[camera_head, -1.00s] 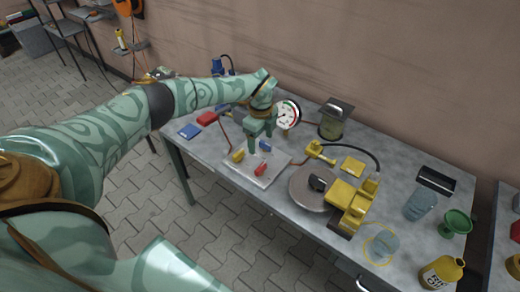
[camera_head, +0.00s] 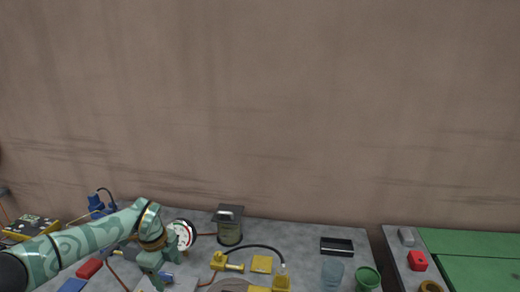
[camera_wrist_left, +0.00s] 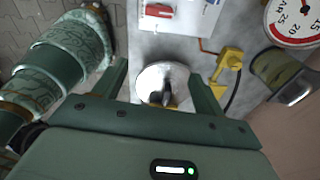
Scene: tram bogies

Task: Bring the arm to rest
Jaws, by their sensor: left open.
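My left arm comes in from the left in the head view, patterned green. Its gripper (camera_head: 158,276) hangs over the grey workbench (camera_head: 310,262), just left of a round dial gauge (camera_head: 184,234). In the left wrist view its two green fingers (camera_wrist_left: 160,88) stand wide apart with nothing held between them. A round metal disc (camera_wrist_left: 150,78) with a dark knob shows beyond the fingers, on the bench below. The gauge also shows at the top right of the wrist view (camera_wrist_left: 293,18). My right gripper is in neither view.
A yellow fitting (camera_head: 222,262) with a black hose, a black tray (camera_head: 337,246), a glass (camera_head: 332,271) and a green cup (camera_head: 368,278) are further right. A second bench (camera_head: 395,246) adjoins at right. The wall rises behind.

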